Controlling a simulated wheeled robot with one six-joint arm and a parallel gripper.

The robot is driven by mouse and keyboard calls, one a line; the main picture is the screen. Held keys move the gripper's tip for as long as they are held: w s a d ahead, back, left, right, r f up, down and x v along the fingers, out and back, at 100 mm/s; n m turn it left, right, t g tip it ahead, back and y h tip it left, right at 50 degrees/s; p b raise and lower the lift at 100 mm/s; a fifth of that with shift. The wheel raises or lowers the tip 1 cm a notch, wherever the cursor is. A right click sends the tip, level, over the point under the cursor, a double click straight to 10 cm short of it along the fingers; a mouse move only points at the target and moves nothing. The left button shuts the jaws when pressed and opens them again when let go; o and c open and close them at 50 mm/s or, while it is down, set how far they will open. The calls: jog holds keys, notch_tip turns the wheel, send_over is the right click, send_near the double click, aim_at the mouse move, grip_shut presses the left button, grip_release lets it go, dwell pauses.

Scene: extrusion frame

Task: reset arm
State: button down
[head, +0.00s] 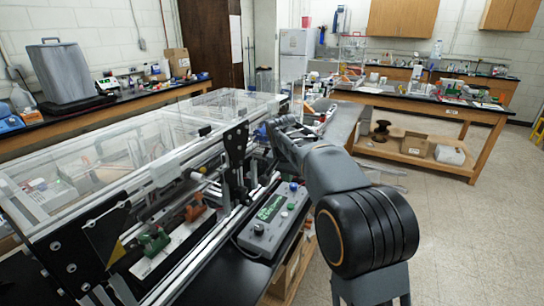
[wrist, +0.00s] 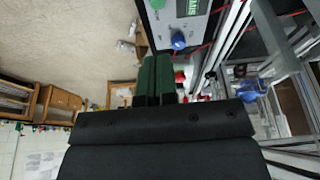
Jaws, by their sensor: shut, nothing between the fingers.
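My arm (head: 335,180) reaches from the lower right of the head view up toward the middle, beside the extrusion frame. My gripper shows in the wrist view (wrist: 155,72) as two dark green fingers, shut together with nothing between them. In the head view the arm's far end is small and the fingers cannot be made out clearly. A grey control box (head: 258,238) with a green lit display and coloured knobs sits below and left of the arm. The box also shows at the top of the wrist view (wrist: 205,22), with a blue knob near the fingers.
The extrusion frame (head: 165,171) with clear panels and black plates fills the left, close to the arm. A wooden bench (head: 492,118) with lab items stands at the back right. The floor (head: 455,235) on the right is clear. Another bench (head: 160,91) lines the left wall.

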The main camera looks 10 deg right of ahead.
jog(key=s+d+f+n+y, duration=0.1)
jog(key=s+f+n, duration=0.2)
jog(key=s, duration=1.1)
jog(key=s+d+f+n+y, duration=0.1)
jog(key=s+f+n, duration=0.3)
jog(key=s, duration=1)
jog(key=shift+s+t, duration=0.15)
jog(key=shift+t, duration=0.25)
jog(key=c, duration=1.8)
grip_release()
jog(key=shift+f, duration=0.1)
jog(key=shift+c, duration=0.2)
